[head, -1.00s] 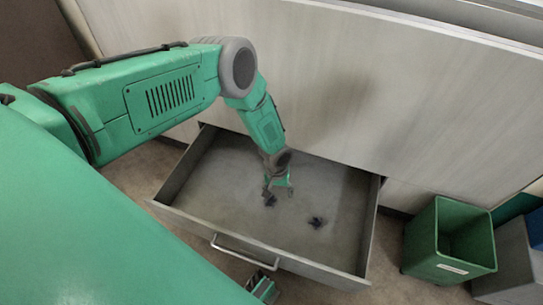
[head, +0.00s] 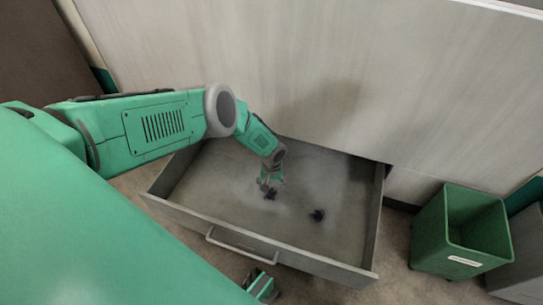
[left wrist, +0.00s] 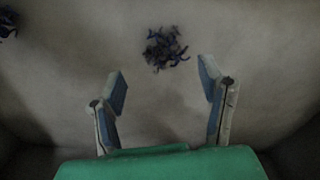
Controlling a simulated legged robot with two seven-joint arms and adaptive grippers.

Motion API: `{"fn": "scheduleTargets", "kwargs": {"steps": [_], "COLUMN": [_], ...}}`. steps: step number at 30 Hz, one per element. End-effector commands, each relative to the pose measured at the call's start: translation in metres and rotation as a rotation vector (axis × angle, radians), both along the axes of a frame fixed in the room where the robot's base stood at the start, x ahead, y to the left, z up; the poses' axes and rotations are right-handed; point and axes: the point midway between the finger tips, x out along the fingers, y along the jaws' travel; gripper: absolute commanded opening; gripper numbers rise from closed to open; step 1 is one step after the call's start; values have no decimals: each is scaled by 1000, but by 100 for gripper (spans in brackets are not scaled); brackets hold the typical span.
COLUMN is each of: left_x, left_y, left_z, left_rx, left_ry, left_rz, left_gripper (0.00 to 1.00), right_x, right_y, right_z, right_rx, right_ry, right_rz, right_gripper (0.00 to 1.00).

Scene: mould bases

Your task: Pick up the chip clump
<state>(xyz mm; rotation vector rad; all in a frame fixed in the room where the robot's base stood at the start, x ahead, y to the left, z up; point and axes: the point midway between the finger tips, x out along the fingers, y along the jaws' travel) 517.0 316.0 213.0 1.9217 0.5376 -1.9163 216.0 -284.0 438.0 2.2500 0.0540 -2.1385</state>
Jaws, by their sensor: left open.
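A dark, bluish clump of curled chips (head: 270,195) lies on the floor of the open drawer (head: 215,222). My left gripper (head: 269,184) is inside the drawer, close over this clump, and partly covers it in the head view. In the left wrist view the clump (left wrist: 166,48) lies just beyond the open, empty fingers (left wrist: 163,84), roughly centred between them. A second dark clump (head: 318,215) lies to the right in the drawer; a dark clump also shows at the wrist view's upper left corner (left wrist: 8,24). What seems my right gripper (head: 262,288) shows partly at the bottom edge.
The drawer has low grey walls around my left gripper and a bar handle (head: 240,246) on its front. A pale cabinet face (head: 390,90) rises behind it. A green bin (head: 455,245) stands to the right, with a grey bin (head: 520,262) beside it.

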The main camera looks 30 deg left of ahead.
Motion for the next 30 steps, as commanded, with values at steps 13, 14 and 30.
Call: {"fn": "scheduleTargets", "kwargs": {"steps": [13,14,30], "left_x": [-1,-1,-1], "left_y": [-1,-1,-1], "left_z": [-42,-41,-41], "left_rx": [-1,-1,-2], "left_ry": [0,0,1], "left_rz": [1,1,1], "left_gripper": [62,62,14], "right_x": [0,0,0], "right_y": [1,1,0], "right_z": [-30,-30,-29], "right_rx": [1,1,0], "right_ry": [0,0,0], "right_rz": [1,1,1], "right_gripper": [40,40,40]}}
